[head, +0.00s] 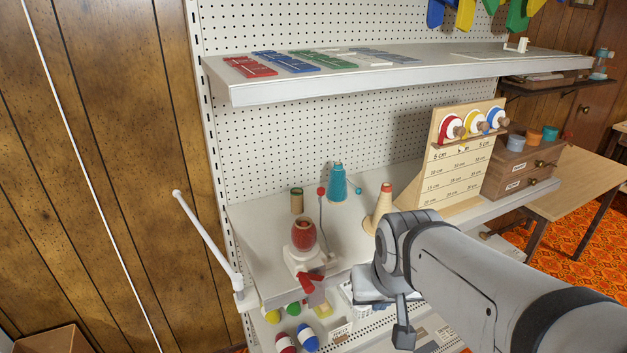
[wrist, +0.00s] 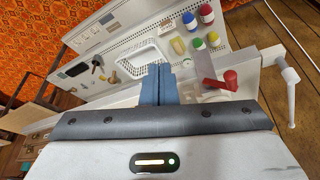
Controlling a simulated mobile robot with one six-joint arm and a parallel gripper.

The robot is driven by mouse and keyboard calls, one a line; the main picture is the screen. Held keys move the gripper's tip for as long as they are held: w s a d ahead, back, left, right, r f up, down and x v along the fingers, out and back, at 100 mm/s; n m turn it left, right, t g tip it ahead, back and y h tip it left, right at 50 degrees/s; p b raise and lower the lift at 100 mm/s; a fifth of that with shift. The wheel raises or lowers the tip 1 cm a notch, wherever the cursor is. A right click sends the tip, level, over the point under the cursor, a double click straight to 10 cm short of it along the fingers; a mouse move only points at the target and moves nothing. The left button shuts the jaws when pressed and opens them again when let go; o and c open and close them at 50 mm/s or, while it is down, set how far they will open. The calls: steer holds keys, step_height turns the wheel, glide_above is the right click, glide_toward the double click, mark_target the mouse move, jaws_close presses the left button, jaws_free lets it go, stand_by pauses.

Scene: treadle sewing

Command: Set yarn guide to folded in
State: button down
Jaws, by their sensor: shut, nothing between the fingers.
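A thin white arm (head: 207,236), which looks like the yarn guide, is fixed at the left front corner of the shelf. It slants up and outward to the left, away from the shelf. In the wrist view a white arm (wrist: 291,95) sticks out at the right edge. A yarn winder (head: 304,258) with a red cone, a red crank and a thin red-tipped rod stands nearby on the shelf. My gripper (wrist: 158,70) is shut and empty, apart from the white arm, in front of the shelf. In the head view my arm partly hides it.
A teal cone (head: 337,184), a cream cone (head: 382,212) and a small green-topped can (head: 297,201) stand on the shelf. Yarn balls (head: 305,337) and a white basket (wrist: 144,58) are on the lower shelf. A wooden gauge board (head: 458,160) stands right. Left of the shelf is free.

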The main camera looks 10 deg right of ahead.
steer(key=w+d+m+t+y, duration=0.1)
steer(key=w+d+m+t, duration=0.35)
steer(key=w, duration=0.55)
steer(key=w+d+m+t+y, duration=0.1)
steer(key=w+d+m+t, duration=0.4)
steer(key=w, duration=0.6)
steer(key=w+a+m+t+y+p, duration=0.2)
steer(key=w+a+y, duration=0.3)
steer(key=w+a, duration=0.5)
steer(key=shift+a+r+p, duration=0.25)
steer(key=shift+a+p, duration=0.25)
steer(key=shift+p, duration=0.25)
steer(key=shift+w+t, duration=0.1)
steer(key=shift+t, duration=0.15)
